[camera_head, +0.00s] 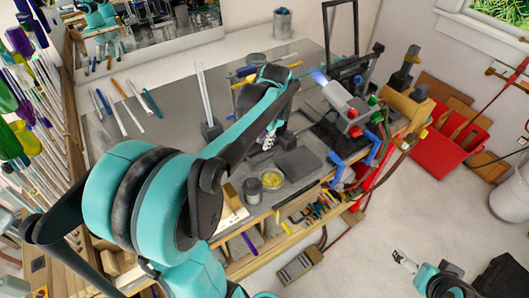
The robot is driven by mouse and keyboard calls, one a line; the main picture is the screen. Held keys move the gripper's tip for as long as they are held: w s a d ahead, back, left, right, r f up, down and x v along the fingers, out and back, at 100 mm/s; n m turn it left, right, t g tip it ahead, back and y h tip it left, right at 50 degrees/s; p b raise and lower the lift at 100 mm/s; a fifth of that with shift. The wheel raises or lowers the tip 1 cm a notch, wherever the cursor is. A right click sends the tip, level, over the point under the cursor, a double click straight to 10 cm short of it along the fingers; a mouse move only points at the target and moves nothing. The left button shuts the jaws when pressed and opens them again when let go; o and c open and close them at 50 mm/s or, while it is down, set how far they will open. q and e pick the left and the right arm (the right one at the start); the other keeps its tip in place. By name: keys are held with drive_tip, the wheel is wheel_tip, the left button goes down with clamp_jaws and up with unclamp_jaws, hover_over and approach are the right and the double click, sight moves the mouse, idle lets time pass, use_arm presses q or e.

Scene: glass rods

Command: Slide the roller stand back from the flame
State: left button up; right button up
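The torch (340,95) on the right of the bench has a blue-violet flame (318,77) at its nozzle, pointing up and left. A dark stand with blue parts (246,71), which looks like the roller stand, sits left of the flame. My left arm partly hides it. My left gripper (270,138) hangs below the arm's bend, over the bench and in front of the stand. The arm covers much of it, so its opening and any contact are unclear. My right gripper (403,259) is low at the right, over the floor and away from the bench; its opening is unclear.
An upright holder with pale rods (207,100) stands left of the stand. Several loose rods (131,118) lie on the bench's left. A black frame (325,35) stands behind the flame.

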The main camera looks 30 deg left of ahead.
sight(262, 161)
use_arm(q)
drive_tip(key=f, duration=0.3)
drive_tip(key=a+f+b, duration=0.1)
drive_tip(key=f, duration=0.3)
drive_tip(key=w+a+f+b, duration=0.1)
drive_tip(key=f, duration=0.3)
drive_tip(key=shift+f, duration=0.15)
drive_tip(key=shift+c, duration=0.3)
clamp_jaws()
